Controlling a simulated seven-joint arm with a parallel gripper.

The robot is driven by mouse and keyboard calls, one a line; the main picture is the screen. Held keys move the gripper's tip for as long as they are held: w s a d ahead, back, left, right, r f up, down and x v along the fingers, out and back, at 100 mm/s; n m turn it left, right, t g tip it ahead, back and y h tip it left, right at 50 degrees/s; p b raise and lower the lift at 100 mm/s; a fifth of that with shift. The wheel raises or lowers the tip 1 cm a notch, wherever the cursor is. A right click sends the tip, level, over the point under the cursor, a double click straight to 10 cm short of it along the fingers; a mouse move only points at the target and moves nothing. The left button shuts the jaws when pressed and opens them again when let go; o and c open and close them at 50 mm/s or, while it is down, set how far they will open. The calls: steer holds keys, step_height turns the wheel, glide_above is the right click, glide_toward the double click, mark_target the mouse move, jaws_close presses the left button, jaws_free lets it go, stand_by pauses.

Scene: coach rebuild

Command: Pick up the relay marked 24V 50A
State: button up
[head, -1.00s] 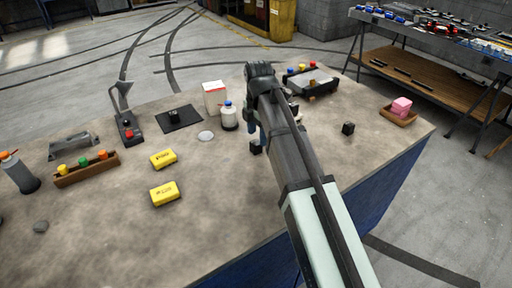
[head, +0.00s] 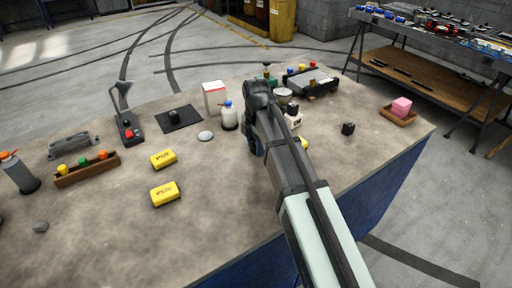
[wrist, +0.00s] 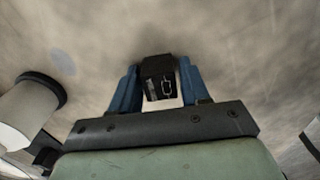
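A small black block (wrist: 157,68), which looks like a relay, stands between the blue fingers of my gripper (wrist: 160,80) in the wrist view. A pale patch and a small light loop show on its near side, but no marking can be read. The fingers are close on both sides of it; I cannot tell whether they press on it. In the head view my gripper (head: 256,148) is low at the table and my arm hides its fingers and the block. Another small black block (head: 348,128) stands to the right, and one (head: 174,115) sits on a dark mat.
A white bottle with a blue cap (head: 229,118) and a white box (head: 214,98) stand just left of my gripper. A black-and-white item (head: 293,117) stands close right. Two yellow packs (head: 164,193) lie at left.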

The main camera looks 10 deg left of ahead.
steer(key=c, duration=0.7)
steer(key=shift+o, duration=0.2)
steer(key=shift+r, duration=0.15)
